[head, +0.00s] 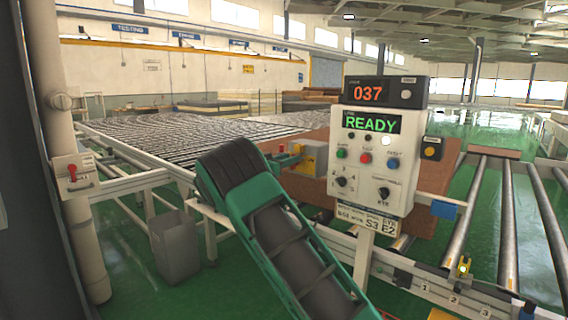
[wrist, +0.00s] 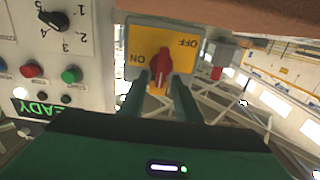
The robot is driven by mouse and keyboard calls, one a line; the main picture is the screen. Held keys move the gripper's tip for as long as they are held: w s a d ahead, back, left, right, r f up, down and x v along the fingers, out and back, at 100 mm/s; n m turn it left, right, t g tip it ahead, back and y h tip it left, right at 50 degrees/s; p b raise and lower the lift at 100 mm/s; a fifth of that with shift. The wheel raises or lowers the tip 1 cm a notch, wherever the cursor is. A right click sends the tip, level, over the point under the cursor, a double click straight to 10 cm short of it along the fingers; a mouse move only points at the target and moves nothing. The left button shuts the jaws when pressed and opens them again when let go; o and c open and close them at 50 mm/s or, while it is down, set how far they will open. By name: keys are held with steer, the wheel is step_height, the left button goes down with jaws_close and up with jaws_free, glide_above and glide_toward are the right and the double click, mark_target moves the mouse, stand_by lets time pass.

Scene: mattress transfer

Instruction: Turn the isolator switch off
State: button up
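The isolator switch (wrist: 135,37) is a yellow plate marked ON and OFF with a red turning handle (wrist: 161,66). It shows upside down in the wrist view, its handle roughly upright in the picture. In the head view its yellow box (head: 310,157) sits just left of the control panel. My gripper (wrist: 163,80) points at the plate, one finger on each side of the handle. The fingers look open; I see no clear contact with the handle. In the head view my gripper (head: 278,163) is small, with the handle close by its tips.
The grey control panel (head: 375,165) with buttons and knobs stands close beside the isolator. A roller conveyor (head: 200,145) runs behind it. A pipe (head: 65,130) with a red-lever box (head: 72,178) stands at left. A grey bin (head: 175,245) is on the green floor.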

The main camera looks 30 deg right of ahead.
steer(key=shift+d, duration=0.1)
jaws_close()
steer(key=shift+w+a+f+n, duration=0.1)
steer(key=shift+w+f+n, duration=0.25)
steer(key=shift+n, duration=2.6)
steer(key=shift+w+a+f+n, duration=0.1)
steer(key=shift+w+f+n, duration=0.2)
steer(key=shift+n, duration=2.7)
steer(key=shift+w+a+f+n, duration=0.1)
steer(key=shift+w+f+n, duration=0.2)
steer(key=shift+n, duration=2.65)
steer(key=shift+f, duration=0.1)
